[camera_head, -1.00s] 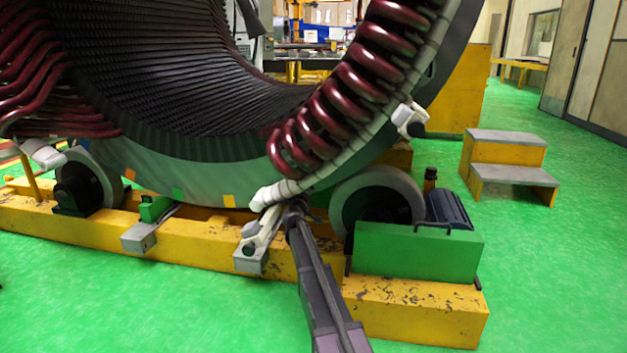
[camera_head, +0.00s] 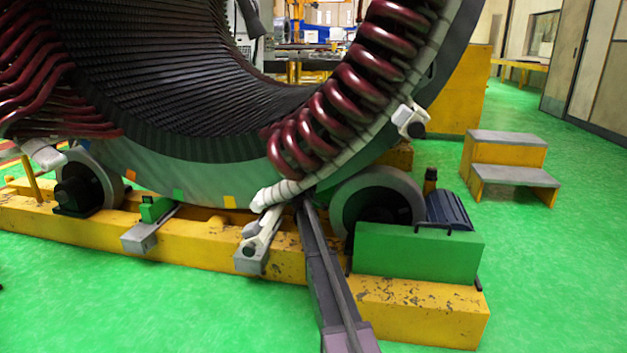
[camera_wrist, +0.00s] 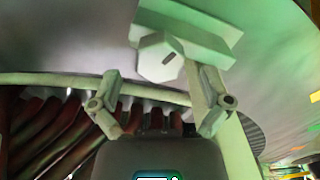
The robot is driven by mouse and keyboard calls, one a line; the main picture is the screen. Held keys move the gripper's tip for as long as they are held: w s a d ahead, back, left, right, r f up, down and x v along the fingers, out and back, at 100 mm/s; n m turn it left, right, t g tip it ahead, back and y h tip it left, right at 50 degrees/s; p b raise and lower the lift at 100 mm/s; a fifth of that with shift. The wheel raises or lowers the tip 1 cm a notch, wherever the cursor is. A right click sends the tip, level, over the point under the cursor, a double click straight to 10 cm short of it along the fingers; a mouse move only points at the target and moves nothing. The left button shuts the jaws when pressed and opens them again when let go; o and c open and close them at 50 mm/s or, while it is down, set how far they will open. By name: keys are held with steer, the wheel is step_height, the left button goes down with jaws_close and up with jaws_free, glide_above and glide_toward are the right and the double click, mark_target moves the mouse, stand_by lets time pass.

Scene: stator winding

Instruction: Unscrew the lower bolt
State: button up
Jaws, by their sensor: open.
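My gripper (camera_wrist: 160,78) is open. Its two fingers stand apart to the left and right, with the bolt head above and between their tips. In the head view, my arm reaches up to the stator's lower rim, and the gripper is hidden there. A white clamp (camera_head: 262,230) is just left of the arm, and another white clamp (camera_head: 409,117) sits higher on the right.
The large stator (camera_head: 225,170) with dark red coils (camera_head: 330,110) rests on rollers, including the right roller (camera_head: 375,200), above a yellow base (camera_head: 420,310). A green box (camera_head: 415,252) stands right of my arm. The green floor at front left is clear.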

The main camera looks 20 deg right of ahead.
steer(key=shift+x, duration=1.5)
steer(key=shift+a, duration=0.1)
steer(key=c, duration=1.2)
